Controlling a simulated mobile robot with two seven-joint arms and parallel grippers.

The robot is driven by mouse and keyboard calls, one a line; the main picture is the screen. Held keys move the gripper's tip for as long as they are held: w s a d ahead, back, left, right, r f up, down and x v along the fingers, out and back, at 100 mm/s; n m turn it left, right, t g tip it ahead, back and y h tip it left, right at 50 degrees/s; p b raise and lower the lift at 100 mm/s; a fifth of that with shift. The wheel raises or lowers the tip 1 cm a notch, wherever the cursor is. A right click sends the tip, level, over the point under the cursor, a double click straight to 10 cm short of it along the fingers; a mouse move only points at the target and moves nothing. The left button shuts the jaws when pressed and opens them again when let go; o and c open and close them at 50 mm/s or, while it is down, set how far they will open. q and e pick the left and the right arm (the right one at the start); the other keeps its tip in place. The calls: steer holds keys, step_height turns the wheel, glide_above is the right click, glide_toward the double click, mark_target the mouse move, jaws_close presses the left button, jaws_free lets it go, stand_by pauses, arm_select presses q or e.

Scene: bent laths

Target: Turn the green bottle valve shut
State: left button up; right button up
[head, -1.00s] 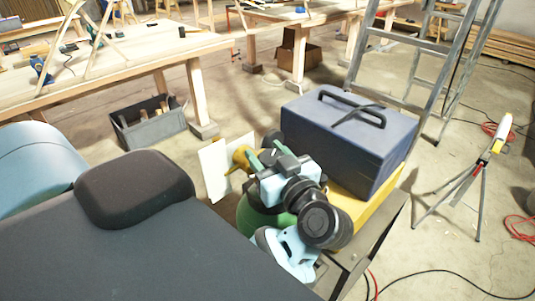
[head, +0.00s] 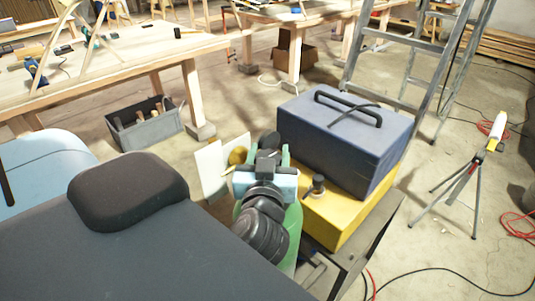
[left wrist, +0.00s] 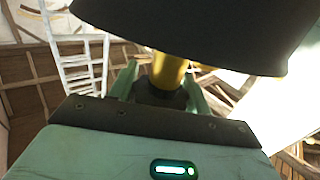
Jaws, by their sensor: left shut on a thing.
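The green bottle (head: 293,222) stands at the centre of the head view, partly hidden behind my left arm. A brass part of its valve (head: 238,156) shows left of my left gripper (head: 268,150). In the left wrist view, the green fingers of my left gripper (left wrist: 160,88) stand on both sides of a dark valve knob (left wrist: 158,95) and are shut on it. A brass stem (left wrist: 168,70) runs from the knob to a large dark shape above. The head view does not show the knob clearly between the fingers. My right gripper is not in view.
A blue toolbox (head: 345,140) and a yellow case (head: 335,215) stand close to the right of the bottle. A pale panel (head: 210,168) is just left of the valve. A grey tool tote (head: 145,125) is on the floor.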

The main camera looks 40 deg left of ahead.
arm_select(q)
steer(key=shift+m+t+h, duration=0.3)
steer(key=shift+m+h, duration=0.1)
steer(key=shift+h, duration=0.1)
steer(key=o, duration=1)
steer(key=shift+c, duration=0.2)
steer(key=shift+d, duration=0.1)
